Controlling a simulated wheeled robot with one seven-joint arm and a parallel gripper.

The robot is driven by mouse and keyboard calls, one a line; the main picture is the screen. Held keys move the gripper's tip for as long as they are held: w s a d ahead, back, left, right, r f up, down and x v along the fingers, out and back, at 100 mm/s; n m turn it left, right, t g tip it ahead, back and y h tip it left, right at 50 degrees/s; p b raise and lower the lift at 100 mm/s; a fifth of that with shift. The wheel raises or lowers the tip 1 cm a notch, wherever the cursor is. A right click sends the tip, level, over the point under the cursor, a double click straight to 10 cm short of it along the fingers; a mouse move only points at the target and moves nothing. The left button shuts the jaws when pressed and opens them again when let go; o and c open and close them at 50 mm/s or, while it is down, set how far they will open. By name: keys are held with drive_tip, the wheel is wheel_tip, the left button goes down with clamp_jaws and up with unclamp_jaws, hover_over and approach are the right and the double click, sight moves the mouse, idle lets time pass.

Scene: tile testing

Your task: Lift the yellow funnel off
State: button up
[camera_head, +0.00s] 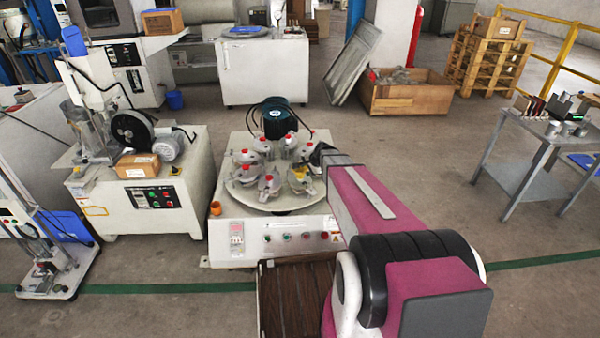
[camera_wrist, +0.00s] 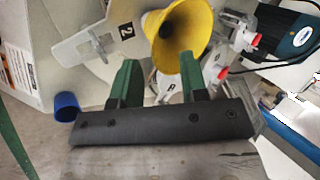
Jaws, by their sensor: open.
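The yellow funnel (camera_wrist: 190,22) shows large in the wrist view, its wide mouth turned toward the camera and its dark hole visible inside. It sits over the round machine table, beside a grey plate marked 2 (camera_wrist: 125,30). My gripper (camera_wrist: 158,60) is open, with its two green fingers apart and nothing between them. The funnel lies just beyond the fingertips, and I see no grip on it. In the head view the funnel (camera_head: 300,173) is a small yellow spot at the right of the turntable (camera_head: 262,205), partly hidden near my arm.
Several grey clamp units with red knobs (camera_head: 268,183) ring the turntable. A dark teal motor (camera_head: 276,120) with black cables stands behind them, and it also shows in the wrist view (camera_wrist: 297,38). An orange cup (camera_head: 215,208) sits at the machine's left corner.

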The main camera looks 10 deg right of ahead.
drive_tip(key=x, duration=0.3)
drive_tip(key=shift+a+f, duration=0.15)
drive_tip(key=shift+f, duration=0.05)
clamp_jaws()
drive_tip(key=shift+r, duration=0.15)
